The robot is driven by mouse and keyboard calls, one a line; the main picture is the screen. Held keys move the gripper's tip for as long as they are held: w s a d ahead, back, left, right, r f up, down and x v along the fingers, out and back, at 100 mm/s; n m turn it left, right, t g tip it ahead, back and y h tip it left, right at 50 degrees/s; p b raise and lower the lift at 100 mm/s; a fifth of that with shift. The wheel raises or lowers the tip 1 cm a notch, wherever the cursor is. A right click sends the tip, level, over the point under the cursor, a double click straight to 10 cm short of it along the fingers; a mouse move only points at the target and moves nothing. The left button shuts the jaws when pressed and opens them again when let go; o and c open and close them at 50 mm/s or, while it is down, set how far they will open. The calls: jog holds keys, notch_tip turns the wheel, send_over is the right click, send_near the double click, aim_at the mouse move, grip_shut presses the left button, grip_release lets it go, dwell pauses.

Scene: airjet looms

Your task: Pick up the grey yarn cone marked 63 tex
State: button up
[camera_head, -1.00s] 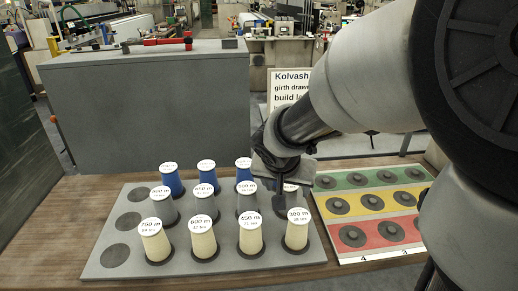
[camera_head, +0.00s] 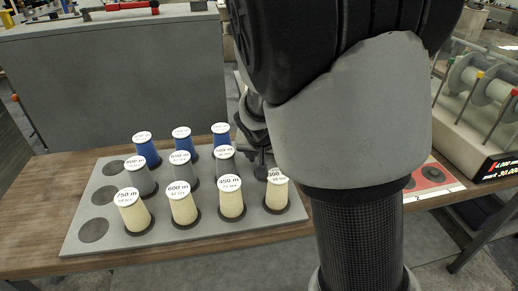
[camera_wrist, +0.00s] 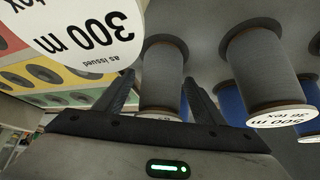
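Grey yarn cones stand on the grey peg board in the head view: one at the left (camera_head: 140,181), one in the middle (camera_head: 181,172) and one at the right (camera_head: 224,168). Their tex figures are too small to read surely, so I cannot tell which is 63 tex. My gripper (camera_head: 262,168) is low at the right end of the grey row, partly hidden by my arm. In the wrist view my gripper (camera_wrist: 160,88) is open, its fingers either side of a grey cone (camera_wrist: 162,75) in the picture; its label is hidden and contact is unclear. Another grey cone (camera_wrist: 262,70) stands beside it.
Cream cones fill the front row; the 300 m one (camera_head: 278,191) is close to my gripper and looms in the wrist view (camera_wrist: 90,30). Blue cones (camera_head: 182,143) stand behind. The board (camera_head: 75,244) has empty spots at left. A coloured rack (camera_head: 432,178) lies right.

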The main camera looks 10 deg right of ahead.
jog(key=c, duration=1.1)
jog(key=shift+r, duration=0.15)
jog(key=shift+c, duration=0.2)
